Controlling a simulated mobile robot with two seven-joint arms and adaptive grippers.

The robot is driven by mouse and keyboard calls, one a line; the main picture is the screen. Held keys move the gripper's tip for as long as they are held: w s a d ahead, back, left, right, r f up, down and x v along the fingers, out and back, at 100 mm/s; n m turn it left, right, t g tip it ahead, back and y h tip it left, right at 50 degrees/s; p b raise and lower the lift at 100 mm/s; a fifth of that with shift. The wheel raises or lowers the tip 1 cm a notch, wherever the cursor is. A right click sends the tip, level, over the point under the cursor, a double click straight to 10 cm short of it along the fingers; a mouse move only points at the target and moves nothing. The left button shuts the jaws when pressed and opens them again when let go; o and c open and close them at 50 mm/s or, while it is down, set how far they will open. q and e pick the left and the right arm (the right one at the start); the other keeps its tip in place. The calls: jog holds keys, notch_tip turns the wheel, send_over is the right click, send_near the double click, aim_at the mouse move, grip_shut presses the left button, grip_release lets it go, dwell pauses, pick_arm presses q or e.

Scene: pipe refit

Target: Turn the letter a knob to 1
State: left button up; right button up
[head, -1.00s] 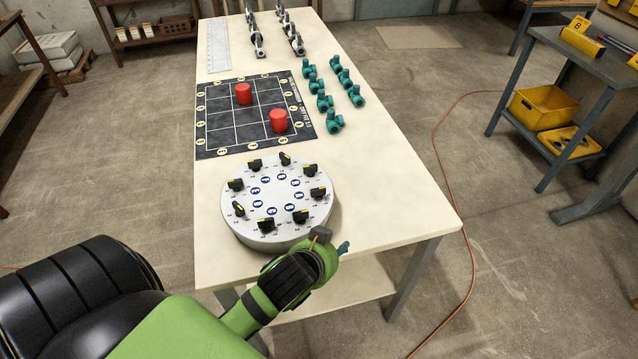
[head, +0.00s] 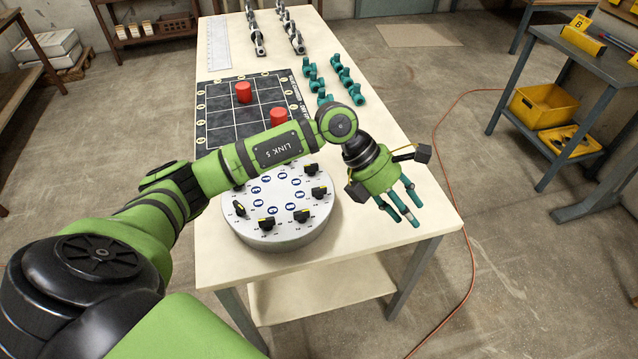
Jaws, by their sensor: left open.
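A round white dial plate (head: 262,238) sits near the front of the table. Black knobs with yellow marks stand in a ring on it, such as the front knob (head: 267,223) and the right-hand knob (head: 319,192). Blue letter badges lie inside the ring, too small to read, so I cannot tell which knob is letter a. My left arm crosses above the plate and hides its back knobs. My left gripper (head: 402,208) is open and empty, to the right of the plate above the table's right part, touching no knob. My right gripper is not in view.
A black grid mat (head: 222,134) with a red cylinder (head: 243,92) and another (head: 280,117) lies behind the plate. Several teal pipe fittings (head: 345,77) and grey metal fittings (head: 257,38) stand farther back. The table's (head: 350,255) front right corner is clear.

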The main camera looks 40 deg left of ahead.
pick_arm(q)
jog(key=w+a+f+y, duration=0.1)
jog(key=a+y, duration=0.5)
jog(key=a, duration=0.7)
jog(key=g+y, duration=0.2)
jog(key=y, duration=0.1)
send_over(319, 192)
jog(key=shift+w+a+r+n, duration=0.3)
jog(key=shift+w+a+r, duration=0.05)
jog(key=shift+w+r, duration=0.1)
notch_tip(319, 192, down, 6)
jog(key=shift+r+p, duration=0.2)
jog(key=shift+p, duration=0.85)
jog(key=shift+f, duration=0.6)
jog(key=shift+c, duration=0.4)
grip_shut()
